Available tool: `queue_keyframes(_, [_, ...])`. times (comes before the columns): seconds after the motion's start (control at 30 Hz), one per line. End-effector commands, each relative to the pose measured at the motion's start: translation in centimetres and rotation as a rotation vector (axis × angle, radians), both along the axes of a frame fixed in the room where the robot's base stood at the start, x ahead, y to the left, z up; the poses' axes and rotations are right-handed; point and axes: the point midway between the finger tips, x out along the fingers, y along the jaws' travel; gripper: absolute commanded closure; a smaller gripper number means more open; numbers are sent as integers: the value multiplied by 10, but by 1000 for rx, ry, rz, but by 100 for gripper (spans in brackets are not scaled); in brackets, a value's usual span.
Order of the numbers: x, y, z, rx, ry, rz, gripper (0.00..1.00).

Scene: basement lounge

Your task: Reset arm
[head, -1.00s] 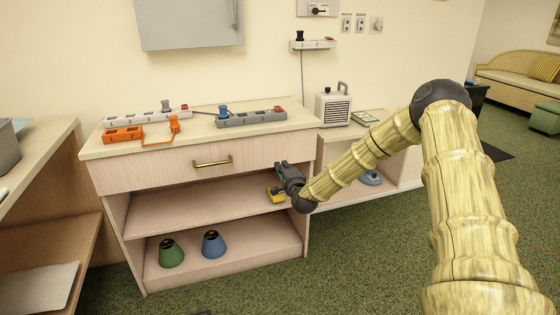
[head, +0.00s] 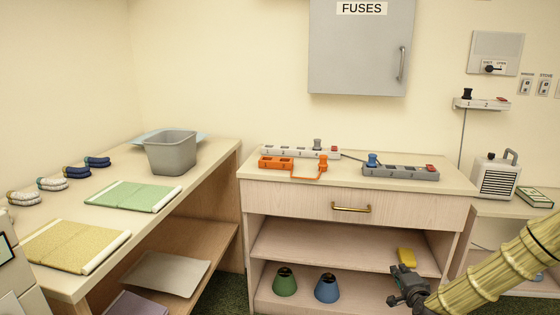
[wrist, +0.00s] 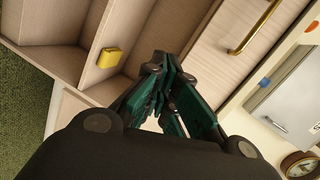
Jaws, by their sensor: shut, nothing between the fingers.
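My gripper (head: 402,280) is at the lower right of the head view, in front of the cabinet's open shelves. In the wrist view its fingers (wrist: 160,75) meet at the tips, and it is shut and empty. My arm reaches in from the right edge. A small yellow block (head: 406,257) lies on the cabinet's upper shelf, just behind and above the gripper in the head view. It also shows in the wrist view (wrist: 109,58), apart from the fingers.
The cabinet (head: 300,202) has a drawer with a brass handle. Power strips (head: 400,172) lie on its top. Green (head: 285,283) and blue (head: 327,289) cone-shaped items stand on the lower shelf. A side table (head: 205,165) with a grey bin (head: 170,155) is at left.

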Motion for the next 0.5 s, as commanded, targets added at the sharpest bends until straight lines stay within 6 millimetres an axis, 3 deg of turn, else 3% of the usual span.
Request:
queue_keyframes(0.03, [-13,20,-20,-36,58,40,100])
queue_keyframes(0.2, [-66,75,-84,-169,247,176,100])
queue_keyframes(0.37, [-129,117,-137,-294,421,321,100])
queue_keyframes(0.5, [-193,146,-177,-404,569,460,100])
